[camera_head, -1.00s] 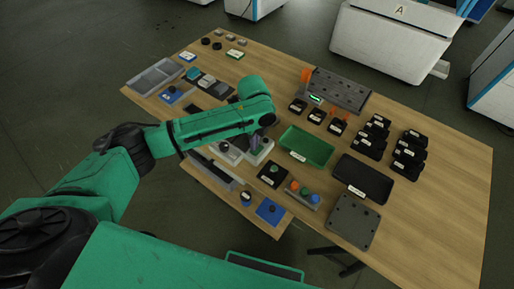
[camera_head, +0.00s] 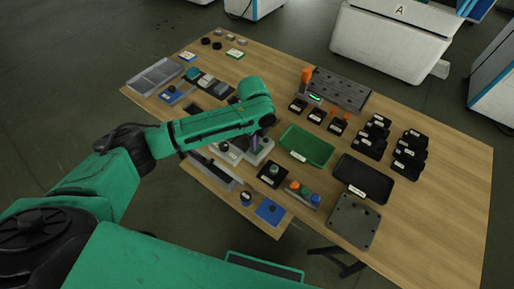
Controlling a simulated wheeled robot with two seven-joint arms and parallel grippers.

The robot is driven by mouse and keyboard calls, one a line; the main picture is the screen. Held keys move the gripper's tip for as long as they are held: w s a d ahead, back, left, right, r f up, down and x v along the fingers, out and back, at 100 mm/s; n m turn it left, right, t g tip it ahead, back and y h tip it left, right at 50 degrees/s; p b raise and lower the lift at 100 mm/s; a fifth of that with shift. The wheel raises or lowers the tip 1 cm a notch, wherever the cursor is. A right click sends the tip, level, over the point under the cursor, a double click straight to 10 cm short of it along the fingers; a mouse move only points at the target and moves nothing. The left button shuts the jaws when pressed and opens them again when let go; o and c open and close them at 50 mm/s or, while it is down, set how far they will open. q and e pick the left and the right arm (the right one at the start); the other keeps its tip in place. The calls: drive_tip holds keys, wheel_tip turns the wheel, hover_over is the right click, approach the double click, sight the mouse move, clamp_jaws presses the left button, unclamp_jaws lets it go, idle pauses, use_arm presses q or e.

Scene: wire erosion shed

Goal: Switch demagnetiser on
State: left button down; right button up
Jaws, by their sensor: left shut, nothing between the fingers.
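My green left arm reaches in from the left over the wooden table. Its gripper (camera_head: 254,140) points down, shut and empty, over a light grey box-like device (camera_head: 262,154). Another pale device (camera_head: 229,153) sits just to the left of it, partly under my arm. I cannot read a label on either, so I cannot tell which is the demagnetiser. The fingertips are small and dark here, and I cannot tell whether they touch the device. Its switch is hidden or too small to make out. My right gripper is not in view.
A green tray (camera_head: 306,146) lies right of the gripper, with a black tray (camera_head: 363,179) beyond. Several black bins stand at the right. The table's right end is clear.

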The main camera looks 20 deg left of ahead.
use_arm(q)
drive_tip(key=shift+f+b, duration=0.3)
drive_tip(key=shift+f, duration=0.4)
wheel_tip(320, 180, up, 7)
drive_tip(key=p, duration=0.8)
drive_tip(key=shift+r, duration=0.1)
idle(0.4)
